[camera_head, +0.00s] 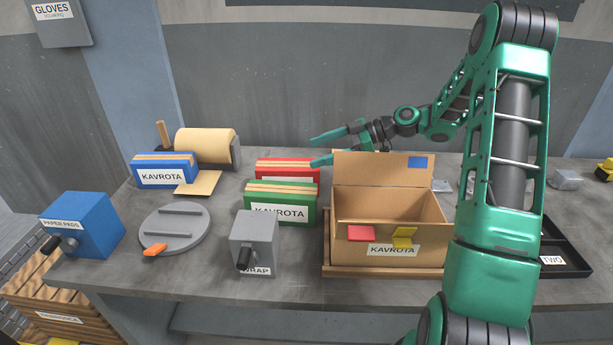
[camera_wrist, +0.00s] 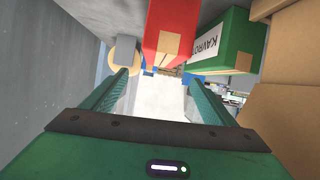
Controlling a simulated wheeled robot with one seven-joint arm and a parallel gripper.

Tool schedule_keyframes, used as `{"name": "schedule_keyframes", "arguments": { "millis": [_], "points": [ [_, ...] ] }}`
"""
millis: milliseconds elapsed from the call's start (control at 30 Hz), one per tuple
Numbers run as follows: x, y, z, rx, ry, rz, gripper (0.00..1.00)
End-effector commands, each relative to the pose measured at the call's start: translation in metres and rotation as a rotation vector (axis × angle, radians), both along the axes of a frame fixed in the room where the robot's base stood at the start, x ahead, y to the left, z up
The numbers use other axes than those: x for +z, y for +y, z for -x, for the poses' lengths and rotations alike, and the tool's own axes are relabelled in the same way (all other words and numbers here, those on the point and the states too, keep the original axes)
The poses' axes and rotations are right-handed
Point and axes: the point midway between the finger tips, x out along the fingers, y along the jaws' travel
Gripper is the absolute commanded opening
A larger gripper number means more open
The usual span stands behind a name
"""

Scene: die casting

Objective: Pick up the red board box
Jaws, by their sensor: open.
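The red board box (camera_head: 289,168) stands upright on the grey table, behind the green board box (camera_head: 281,209), which hides its lower part. In the wrist view the red box (camera_wrist: 173,22) shows at the top, just beyond the fingertips. The green box (camera_wrist: 232,45) is right of it there. My gripper (camera_head: 318,149) is open and empty, above and to the right of the red box in the head view. In the wrist view its two fingers (camera_wrist: 157,92) are spread, with nothing between them.
An open cardboard box (camera_head: 390,204) sits in a wooden tray (camera_head: 388,271) right of the board boxes. A blue board box (camera_head: 166,168) and a paper roll (camera_head: 206,147) stand left. A grey wrap block (camera_head: 254,243) and a round grey plate (camera_head: 174,229) are in front.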

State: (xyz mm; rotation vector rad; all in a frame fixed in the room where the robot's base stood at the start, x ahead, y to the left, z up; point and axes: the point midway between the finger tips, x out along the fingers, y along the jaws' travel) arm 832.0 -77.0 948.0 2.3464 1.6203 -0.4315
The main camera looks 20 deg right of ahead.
Motion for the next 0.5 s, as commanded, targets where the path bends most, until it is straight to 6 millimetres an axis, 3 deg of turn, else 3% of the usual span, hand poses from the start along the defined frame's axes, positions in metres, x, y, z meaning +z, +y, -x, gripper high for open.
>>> {"name": "schedule_keyframes", "arguments": {
  "millis": [133,500],
  "points": [
    [-0.012,0.012,0.004,-0.006,0.045,-0.018,0.8],
    [-0.03,0.053,-0.012,-0.005,0.042,-0.017,0.8]
  ]
}}
